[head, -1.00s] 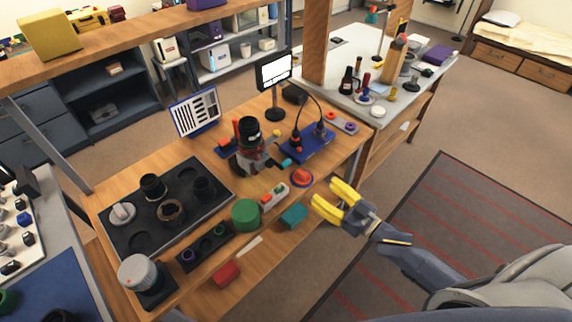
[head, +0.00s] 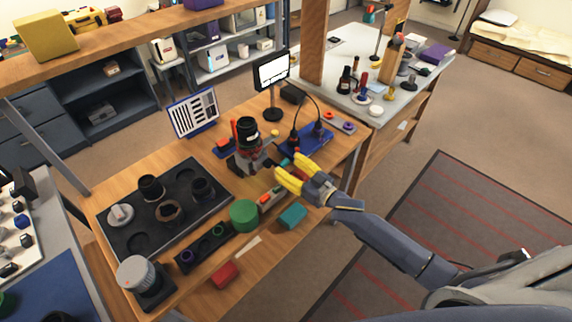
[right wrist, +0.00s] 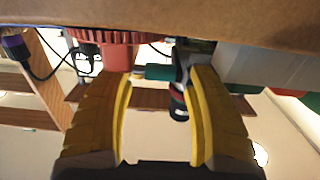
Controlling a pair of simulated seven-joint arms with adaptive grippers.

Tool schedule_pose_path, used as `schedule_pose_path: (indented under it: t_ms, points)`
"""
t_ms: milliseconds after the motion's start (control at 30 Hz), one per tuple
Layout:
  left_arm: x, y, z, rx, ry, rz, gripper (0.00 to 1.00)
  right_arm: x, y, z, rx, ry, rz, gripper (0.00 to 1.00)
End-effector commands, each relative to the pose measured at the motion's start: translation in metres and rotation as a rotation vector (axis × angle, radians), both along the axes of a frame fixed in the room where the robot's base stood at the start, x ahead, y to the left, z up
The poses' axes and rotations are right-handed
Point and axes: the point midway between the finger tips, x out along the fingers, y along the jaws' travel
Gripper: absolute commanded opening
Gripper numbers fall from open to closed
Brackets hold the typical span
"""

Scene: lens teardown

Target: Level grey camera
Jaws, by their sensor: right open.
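The grey camera (head: 245,160), with a black lens (head: 248,130) on top, stands right of the black tray in the head view. It looks tilted, though its lower part is crowded by red and dark parts. A teal-tipped piece (head: 283,163) sticks out on its right side. My right gripper (head: 287,167), with yellow fingers, is open just right of the camera by this piece. In the right wrist view the open right gripper (right wrist: 162,74) has a teal piece (right wrist: 160,72) between or just beyond its fingertips; contact is unclear. My left gripper is out of view.
A black tray (head: 125,245) with lens parts lies left. A green cylinder (head: 243,214), teal block (head: 293,216) and red block (head: 225,274) lie in front. A blue stand (head: 318,138) with dark tools and a small screen (head: 272,70) stand behind.

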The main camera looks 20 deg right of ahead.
Motion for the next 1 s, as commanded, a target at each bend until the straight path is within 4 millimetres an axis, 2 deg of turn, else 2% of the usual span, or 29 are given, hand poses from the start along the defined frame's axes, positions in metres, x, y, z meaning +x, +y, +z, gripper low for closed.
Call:
schedule_pose_path:
  t_ms: [233,600,1000]
  points:
    - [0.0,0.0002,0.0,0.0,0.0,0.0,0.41,0.0112,0.0067,0.0003,-0.001,0.0,0.001,0.56]
    - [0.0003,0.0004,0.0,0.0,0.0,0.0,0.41,0.0123,0.0073,0.0002,-0.001,0.0,0.0,0.56]
    - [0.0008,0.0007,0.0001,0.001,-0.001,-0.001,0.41,0.0127,0.0064,0.0005,-0.002,-0.001,-0.001,0.09]
